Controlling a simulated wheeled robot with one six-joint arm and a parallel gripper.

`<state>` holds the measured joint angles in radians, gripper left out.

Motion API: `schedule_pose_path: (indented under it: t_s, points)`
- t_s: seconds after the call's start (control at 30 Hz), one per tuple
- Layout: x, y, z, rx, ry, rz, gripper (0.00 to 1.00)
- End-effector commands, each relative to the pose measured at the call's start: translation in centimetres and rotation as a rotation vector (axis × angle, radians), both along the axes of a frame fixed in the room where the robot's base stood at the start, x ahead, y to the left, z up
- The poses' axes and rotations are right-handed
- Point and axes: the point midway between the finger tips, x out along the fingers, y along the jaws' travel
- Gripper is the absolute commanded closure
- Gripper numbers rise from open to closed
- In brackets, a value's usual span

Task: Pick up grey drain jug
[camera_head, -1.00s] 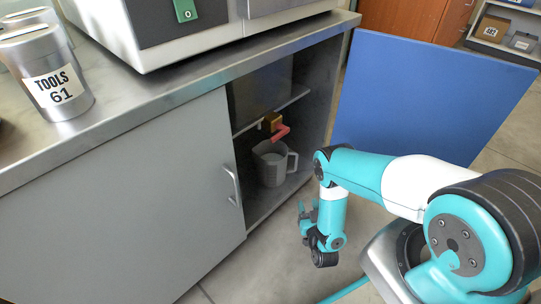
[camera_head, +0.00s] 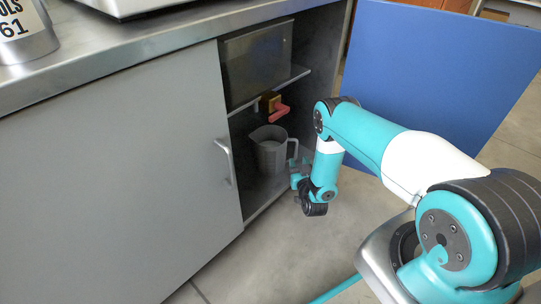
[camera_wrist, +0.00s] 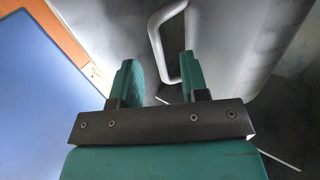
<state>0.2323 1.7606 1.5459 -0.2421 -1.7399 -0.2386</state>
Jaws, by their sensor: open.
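The grey drain jug (camera_head: 269,153) stands upright on the cabinet floor, its looped handle on the right side. My gripper (camera_head: 297,170) is just right of the jug, close to its handle. In the wrist view, the jug's pale grey wall (camera_wrist: 232,45) fills the upper right. Its handle (camera_wrist: 155,38) shows ahead of the two teal fingers, roughly between them. My gripper (camera_wrist: 157,65) is open, with nothing held. The right finger covers part of the handle's lower end, so I cannot tell whether they touch.
A red-handled valve (camera_head: 276,111) sits above the jug, below a shelf (camera_head: 270,88). The grey cabinet door (camera_head: 110,170) with its handle (camera_head: 226,160) bounds the opening on the left. The open blue door (camera_head: 430,80) stands on the right. Floor (camera_head: 250,270) in front is clear.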

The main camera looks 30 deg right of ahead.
Motion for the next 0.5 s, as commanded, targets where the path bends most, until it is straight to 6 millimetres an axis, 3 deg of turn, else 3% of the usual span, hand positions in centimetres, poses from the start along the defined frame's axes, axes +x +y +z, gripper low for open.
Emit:
schedule_pose_path:
  t_s: [0.27,0.5]
  points:
    - [3.7,-1.4,-0.4,0.000,-0.003,-0.001,0.59]
    - [4.3,-1.5,0.0,-0.001,0.000,0.001,0.59]
